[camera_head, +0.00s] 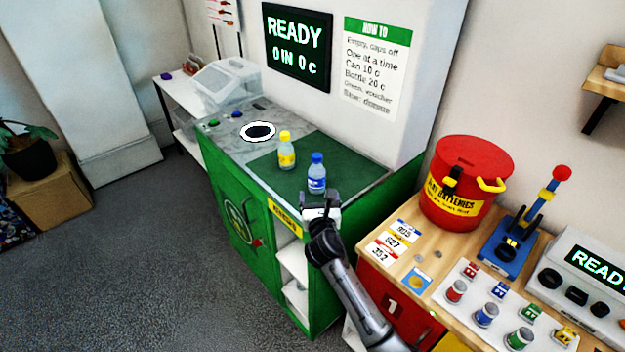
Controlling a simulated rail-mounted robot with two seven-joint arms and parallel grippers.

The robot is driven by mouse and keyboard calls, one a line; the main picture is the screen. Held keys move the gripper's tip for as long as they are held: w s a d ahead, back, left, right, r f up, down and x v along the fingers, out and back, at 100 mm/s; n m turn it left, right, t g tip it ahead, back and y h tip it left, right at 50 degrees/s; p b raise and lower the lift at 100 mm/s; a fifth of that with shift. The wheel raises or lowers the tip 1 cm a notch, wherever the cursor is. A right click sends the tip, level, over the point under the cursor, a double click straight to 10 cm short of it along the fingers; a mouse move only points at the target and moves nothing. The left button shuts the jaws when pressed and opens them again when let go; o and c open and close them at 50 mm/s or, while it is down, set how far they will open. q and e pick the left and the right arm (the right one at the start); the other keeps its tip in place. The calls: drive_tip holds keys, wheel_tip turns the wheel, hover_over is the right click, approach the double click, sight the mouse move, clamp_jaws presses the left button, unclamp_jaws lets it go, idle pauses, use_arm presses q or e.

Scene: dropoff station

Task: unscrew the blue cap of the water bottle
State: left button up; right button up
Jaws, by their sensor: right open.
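The water bottle (317,180) is clear with a blue label and a blue cap (317,158). It stands upright on the dark green mat (345,166) near the front edge of the green counter. My right gripper (322,204) is open, just in front of and below the bottle in the picture. I cannot tell whether its fingers touch the bottle; they do not close on the cap. My left gripper is not in the picture.
A yellow bottle (286,152) stands behind and left of the water bottle. A white-ringed hole (258,131) is in the counter's left part. A red battery bin (465,180) stands on the wooden bench (425,262) at right. The mat's right side is clear.

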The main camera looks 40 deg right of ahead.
sight(318, 181)
drive_tip(key=x, duration=0.4)
drive_tip(key=shift+w+d+b, duration=0.2)
drive_tip(key=shift+w+b, duration=0.15)
drive_tip(key=shift+b, duration=0.05)
drive_tip(key=shift+w+d+f, duration=0.15)
drive_tip(key=shift+w+d, duration=0.2)
drive_tip(key=shift+w, duration=0.05)
drive_tip(key=shift+b+x, duration=0.95)
drive_tip(key=shift+x, duration=1.15)
drive_tip(key=c, duration=1)
